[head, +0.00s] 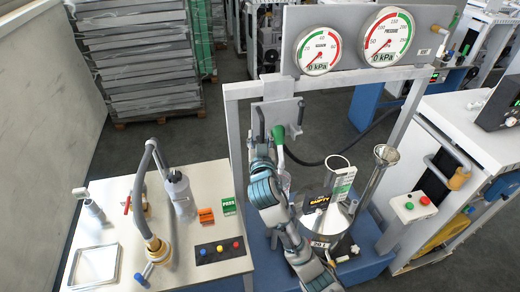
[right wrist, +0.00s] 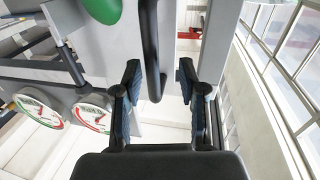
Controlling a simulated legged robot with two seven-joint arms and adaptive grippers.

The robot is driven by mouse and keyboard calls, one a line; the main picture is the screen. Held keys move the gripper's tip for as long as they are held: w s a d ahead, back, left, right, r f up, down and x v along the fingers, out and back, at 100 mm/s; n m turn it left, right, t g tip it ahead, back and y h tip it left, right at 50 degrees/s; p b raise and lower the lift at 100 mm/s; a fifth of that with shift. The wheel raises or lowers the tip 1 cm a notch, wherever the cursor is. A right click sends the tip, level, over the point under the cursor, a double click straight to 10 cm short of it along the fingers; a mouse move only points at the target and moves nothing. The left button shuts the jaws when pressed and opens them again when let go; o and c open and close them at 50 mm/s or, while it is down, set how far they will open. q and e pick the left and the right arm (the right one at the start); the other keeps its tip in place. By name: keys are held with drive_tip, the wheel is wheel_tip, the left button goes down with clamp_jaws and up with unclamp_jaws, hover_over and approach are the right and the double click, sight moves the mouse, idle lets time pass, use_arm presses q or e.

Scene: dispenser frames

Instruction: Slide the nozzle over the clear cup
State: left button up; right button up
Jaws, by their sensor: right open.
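The nozzle (head: 279,134) has a green body with a pale spout pointing down and hangs at the grey bracket, a dark hose leading off right. A green part of it shows at the top of the right wrist view (right wrist: 103,8). A clear cup (head: 340,166) stands on the blue station, lower right of the nozzle, partly behind labels. My right gripper (head: 262,147) is raised close to the nozzle's left side. In the right wrist view its fingers (right wrist: 159,85) are apart, with a black bar reaching down between them; no contact shows. My left gripper is out of view.
Two gauges (head: 386,37) sit on the frame above. A black bar (head: 258,121) stands beside the nozzle. A metal funnel tube (head: 384,160) is right of the cup. The left bench (head: 215,178) carries a curved pipe, a grey bottle and buttons.

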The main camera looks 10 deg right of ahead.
drive_tip(key=s, duration=0.9)
drive_tip(key=shift+s+a, duration=0.15)
drive_tip(key=shift+a, duration=0.2)
drive_tip(key=shift+d, duration=0.1)
